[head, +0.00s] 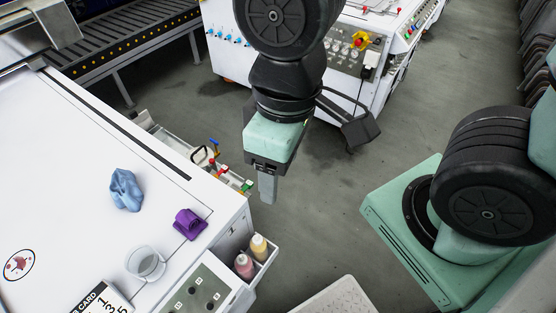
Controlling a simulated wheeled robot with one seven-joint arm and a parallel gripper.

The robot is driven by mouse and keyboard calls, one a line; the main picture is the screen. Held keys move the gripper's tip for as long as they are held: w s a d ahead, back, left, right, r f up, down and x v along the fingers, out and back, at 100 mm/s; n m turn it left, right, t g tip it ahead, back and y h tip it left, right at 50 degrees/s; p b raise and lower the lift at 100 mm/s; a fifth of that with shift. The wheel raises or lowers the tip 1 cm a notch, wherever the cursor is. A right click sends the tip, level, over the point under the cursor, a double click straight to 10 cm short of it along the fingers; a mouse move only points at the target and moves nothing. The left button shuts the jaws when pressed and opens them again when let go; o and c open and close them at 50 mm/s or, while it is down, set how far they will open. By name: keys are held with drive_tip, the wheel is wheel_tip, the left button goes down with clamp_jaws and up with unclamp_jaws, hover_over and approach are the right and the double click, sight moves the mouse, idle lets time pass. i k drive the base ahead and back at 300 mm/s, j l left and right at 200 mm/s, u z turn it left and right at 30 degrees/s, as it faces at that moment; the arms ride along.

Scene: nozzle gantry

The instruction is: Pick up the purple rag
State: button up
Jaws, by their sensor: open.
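The purple rag (190,224) lies folded in a small bundle on the white table top (60,160), near the table's right edge. My gripper (267,188) hangs pointing down over the floor, right of the table and apart from the rag. Its fingers are seen nearly side-on, and nothing shows between them. A crumpled blue rag (126,190) lies up and left of the purple one.
A clear cup (145,263) stands below left of the purple rag, near a card (101,299). Two bottles (251,256) sit in a holder on the table's side. A conveyor (130,45) and a white control cabinet (345,75) stand behind. Grey floor is open at centre.

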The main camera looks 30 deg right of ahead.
sight(186, 221)
drive_tip(key=u, duration=1.05)
